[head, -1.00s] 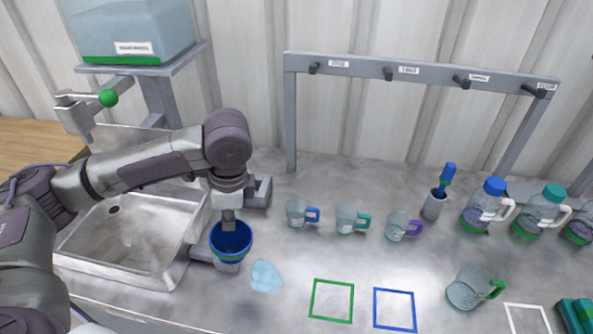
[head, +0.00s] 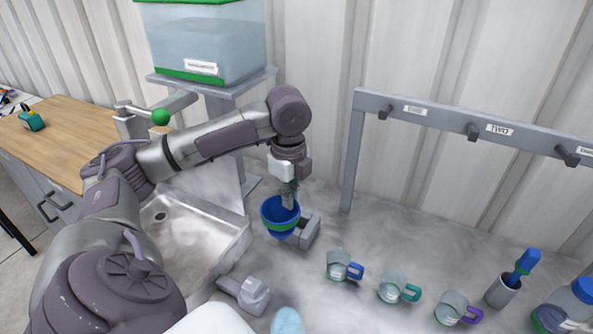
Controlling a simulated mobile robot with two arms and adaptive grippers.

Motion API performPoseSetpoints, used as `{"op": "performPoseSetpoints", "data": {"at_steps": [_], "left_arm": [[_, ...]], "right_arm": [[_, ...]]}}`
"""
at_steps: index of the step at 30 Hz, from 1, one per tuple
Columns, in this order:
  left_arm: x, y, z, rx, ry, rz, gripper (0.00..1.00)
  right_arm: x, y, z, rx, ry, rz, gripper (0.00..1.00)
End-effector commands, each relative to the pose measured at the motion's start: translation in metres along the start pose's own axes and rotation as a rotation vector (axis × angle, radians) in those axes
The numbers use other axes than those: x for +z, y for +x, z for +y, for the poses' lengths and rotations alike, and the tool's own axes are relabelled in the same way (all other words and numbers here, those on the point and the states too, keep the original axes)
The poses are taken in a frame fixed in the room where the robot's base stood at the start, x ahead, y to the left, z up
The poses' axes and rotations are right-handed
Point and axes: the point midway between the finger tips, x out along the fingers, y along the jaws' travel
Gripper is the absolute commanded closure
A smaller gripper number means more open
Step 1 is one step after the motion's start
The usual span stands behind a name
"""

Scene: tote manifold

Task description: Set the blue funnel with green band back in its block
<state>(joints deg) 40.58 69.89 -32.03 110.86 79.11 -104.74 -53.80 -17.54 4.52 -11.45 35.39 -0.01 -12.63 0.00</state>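The blue funnel with green band (head: 280,227) is held upright above the counter, just right of the sink. My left gripper (head: 288,201) comes down from above, its fingers shut on the funnel's rim, partly inside the bowl. A grey block (head: 308,231) stands right behind and to the right of the funnel, which partly covers it. I cannot tell whether the funnel touches this block. A second grey fixture with a pale rounded top (head: 254,293) is in front, apart from the funnel. My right gripper is not in view.
The steel sink (head: 235,246) lies left. A clear tank (head: 205,45) stands on a shelf behind, near a green-knobbed lever (head: 160,117). Several mugs, including a blue-handled one (head: 340,265), stand right, below a hook rail (head: 430,113). A light-blue patch (head: 287,321) is at the front.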

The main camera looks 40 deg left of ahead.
Motion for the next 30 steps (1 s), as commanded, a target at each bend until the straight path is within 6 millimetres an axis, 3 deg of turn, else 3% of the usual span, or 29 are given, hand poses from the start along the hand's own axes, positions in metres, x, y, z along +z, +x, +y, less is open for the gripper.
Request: {"op": "performPoseSetpoints", "data": {"at_steps": [17, 21, 30], "left_arm": [[0.035, 0.065, -0.105, 0.001, -0.003, 0.003, 1.0], [0.036, 0.084, -0.105, 0.006, -0.001, 0.001, 1.0], [0.037, 0.103, -0.104, 0.001, 0.001, -0.002, 1.0]], "right_arm": [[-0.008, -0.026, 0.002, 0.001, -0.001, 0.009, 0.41], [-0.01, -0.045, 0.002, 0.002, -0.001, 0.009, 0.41], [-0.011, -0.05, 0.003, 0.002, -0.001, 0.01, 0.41]]}}
